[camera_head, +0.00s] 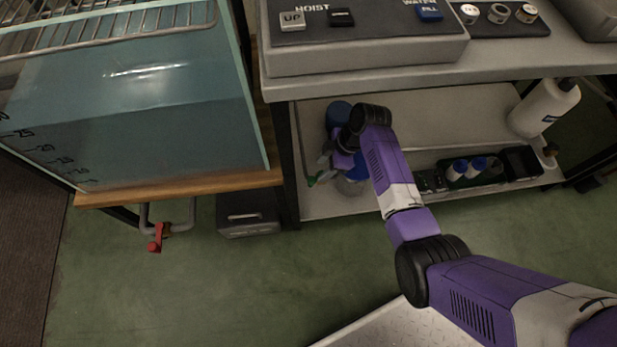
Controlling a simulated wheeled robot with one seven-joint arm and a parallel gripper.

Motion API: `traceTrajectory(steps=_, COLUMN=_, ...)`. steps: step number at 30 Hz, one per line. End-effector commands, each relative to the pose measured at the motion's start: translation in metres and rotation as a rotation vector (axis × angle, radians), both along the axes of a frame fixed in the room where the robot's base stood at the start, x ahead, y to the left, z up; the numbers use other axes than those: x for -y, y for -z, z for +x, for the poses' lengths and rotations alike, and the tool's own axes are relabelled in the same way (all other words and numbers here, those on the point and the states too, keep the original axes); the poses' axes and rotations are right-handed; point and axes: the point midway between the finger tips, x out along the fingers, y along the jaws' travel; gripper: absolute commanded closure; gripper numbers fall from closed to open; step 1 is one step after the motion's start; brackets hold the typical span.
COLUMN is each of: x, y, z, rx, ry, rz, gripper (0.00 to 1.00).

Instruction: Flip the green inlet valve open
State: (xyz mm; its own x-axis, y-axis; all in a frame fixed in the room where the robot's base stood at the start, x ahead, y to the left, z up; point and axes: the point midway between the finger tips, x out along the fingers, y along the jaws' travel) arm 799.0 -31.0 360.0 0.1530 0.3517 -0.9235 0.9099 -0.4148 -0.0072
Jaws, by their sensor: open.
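A small green handle (312,181), which looks like the green inlet valve, shows at the left end of the shelf under the bench. My gripper (327,167) is just right of and above it in the picture, open. It is small and partly hidden behind my own wrist, so I cannot tell whether its fingers touch the handle. The valve's body and pipe are mostly hidden.
A water-filled tank (130,120) stands on a wooden ledge at left, with a red-handled valve (156,240) below. A blue object (338,113) is behind my wrist. A white bottle (543,108) and a black tray (470,170) are on the shelf. The bench top (520,62) overhangs.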

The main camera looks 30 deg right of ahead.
Motion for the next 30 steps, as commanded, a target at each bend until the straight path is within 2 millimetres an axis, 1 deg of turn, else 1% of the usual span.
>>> traceTrajectory(steps=5, x=-0.007, y=0.019, z=0.002, rx=0.004, ry=-0.012, rz=-0.003, gripper=0.54)
traceTrajectory(steps=12, x=-0.019, y=0.054, z=0.008, rx=0.004, ry=-0.010, rz=-0.003, gripper=0.54)
traceTrajectory(steps=15, x=-0.023, y=0.064, z=0.011, rx=0.005, ry=-0.008, rz=-0.003, gripper=0.54)
traceTrajectory(steps=20, x=-0.027, y=0.071, z=0.012, rx=0.005, ry=-0.007, rz=-0.003, gripper=0.54)
traceTrajectory(steps=28, x=-0.027, y=0.072, z=0.012, rx=0.006, ry=-0.007, rz=-0.004, gripper=0.54)
traceTrajectory(steps=29, x=-0.027, y=0.072, z=0.012, rx=0.006, ry=-0.007, rz=-0.004, gripper=0.57)
traceTrajectory(steps=30, x=-0.027, y=0.072, z=0.012, rx=0.006, ry=-0.007, rz=-0.004, gripper=0.65)
